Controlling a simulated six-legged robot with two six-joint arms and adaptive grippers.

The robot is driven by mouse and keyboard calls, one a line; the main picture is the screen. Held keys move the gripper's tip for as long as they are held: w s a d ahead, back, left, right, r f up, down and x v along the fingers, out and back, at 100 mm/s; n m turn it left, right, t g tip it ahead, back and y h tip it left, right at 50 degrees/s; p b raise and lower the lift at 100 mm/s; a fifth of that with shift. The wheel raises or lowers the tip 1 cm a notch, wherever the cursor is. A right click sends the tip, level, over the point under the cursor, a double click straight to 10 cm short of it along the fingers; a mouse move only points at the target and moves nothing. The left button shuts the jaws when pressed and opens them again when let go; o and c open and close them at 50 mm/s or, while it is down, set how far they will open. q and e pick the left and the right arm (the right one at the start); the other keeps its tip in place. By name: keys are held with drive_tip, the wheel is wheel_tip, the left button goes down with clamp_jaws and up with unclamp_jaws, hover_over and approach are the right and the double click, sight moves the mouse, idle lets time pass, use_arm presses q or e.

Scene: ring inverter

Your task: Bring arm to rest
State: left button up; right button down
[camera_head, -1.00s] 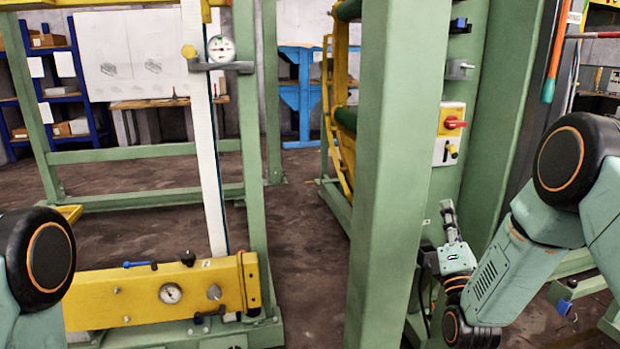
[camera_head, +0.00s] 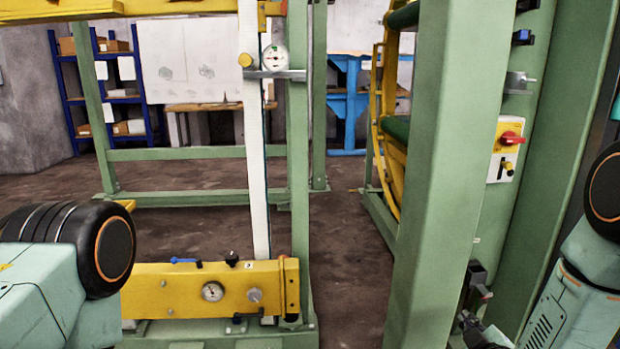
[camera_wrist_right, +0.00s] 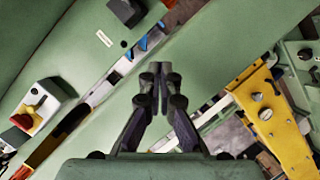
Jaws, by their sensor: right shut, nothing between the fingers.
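My right arm is at the right edge of the head view, in front of the green machine frame (camera_head: 440,150). My right gripper (camera_head: 468,322) is low in that view, small, dark and partly cut off by the bottom edge. In the right wrist view my right gripper (camera_wrist_right: 156,72) is shut, its two dark fingers together with nothing between them. Green frame beams lie beyond the fingertips. A part of my left arm shows at the left edge of the head view, but my left gripper is out of view.
A yellow beam with a gauge (camera_head: 212,291) lies low in the middle left. A switch box with a red knob (camera_head: 507,148) is on the right green column; it also shows in the right wrist view (camera_wrist_right: 35,105). Brown floor (camera_head: 345,265) is open between the frames.

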drive_tip(key=s+a+f+m+g+y, duration=0.1)
drive_tip(key=s+a+f+m+g, duration=0.25)
drive_tip(key=s+f, duration=0.35)
drive_tip(key=s+a+f+m+g+y, duration=0.1)
drive_tip(key=s+a+f+m+g, duration=0.25)
drive_tip(key=s, duration=0.55)
drive_tip(key=s+a+f+m+g+p, duration=0.1)
drive_tip(key=s+g, duration=0.6)
drive_tip(key=s, duration=1.4)
wheel_tip(320, 180, down, 2)
drive_tip(key=shift+s+a+f+p, duration=0.2)
drive_tip(key=shift+s+a+p, duration=0.2)
drive_tip(key=shift+a+p, duration=0.35)
drive_tip(key=shift+d, duration=0.15)
